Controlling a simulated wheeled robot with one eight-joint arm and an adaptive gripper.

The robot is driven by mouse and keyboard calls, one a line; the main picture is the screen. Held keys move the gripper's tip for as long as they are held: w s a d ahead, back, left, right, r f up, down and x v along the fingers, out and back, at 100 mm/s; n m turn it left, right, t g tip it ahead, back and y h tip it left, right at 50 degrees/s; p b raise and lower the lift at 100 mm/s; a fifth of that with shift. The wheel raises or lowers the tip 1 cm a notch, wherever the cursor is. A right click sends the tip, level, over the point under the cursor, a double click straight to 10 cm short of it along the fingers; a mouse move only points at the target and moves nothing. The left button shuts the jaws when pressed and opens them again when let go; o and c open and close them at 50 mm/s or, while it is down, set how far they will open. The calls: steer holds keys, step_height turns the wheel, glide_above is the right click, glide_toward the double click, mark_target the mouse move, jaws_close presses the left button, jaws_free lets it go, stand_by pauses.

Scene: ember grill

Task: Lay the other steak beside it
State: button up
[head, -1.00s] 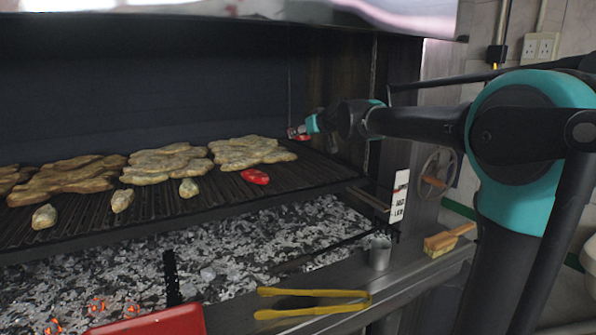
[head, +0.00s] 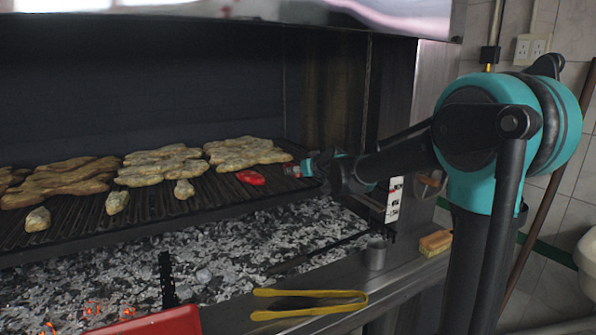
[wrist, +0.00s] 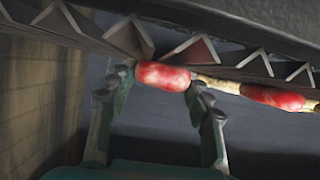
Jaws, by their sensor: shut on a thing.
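One red steak (head: 250,177) lies on the right part of the grill grate (head: 150,205). My gripper (head: 297,170) is shut on the other red steak (head: 289,169), to the right of the lying one and low at the grate's right end. In the wrist view the held steak (wrist: 163,76) sits between my two fingertips, right against the edge of the grate bars (wrist: 195,52). I cannot tell whether it touches them. The lying steak (wrist: 272,97) shows to its right, with a gap between them.
Several large pale pieces of meat (head: 245,152) and several small pale pieces (head: 184,189) lie on the grate to the left. Yellow tongs (head: 310,296), a metal cup (head: 375,254) and a brush (head: 436,242) are on the front ledge.

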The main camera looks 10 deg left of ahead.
steer(key=o, duration=1.4)
steer(key=shift+f, duration=0.1)
steer(key=shift+c, duration=0.2)
steer(key=shift+s+d+r, duration=0.1)
steer(key=shift+s+r, duration=0.05)
steer(key=shift+r, duration=0.05)
steer(key=v, duration=1.1)
steer(key=shift+s+d+r, duration=0.15)
steer(key=shift+s, duration=0.1)
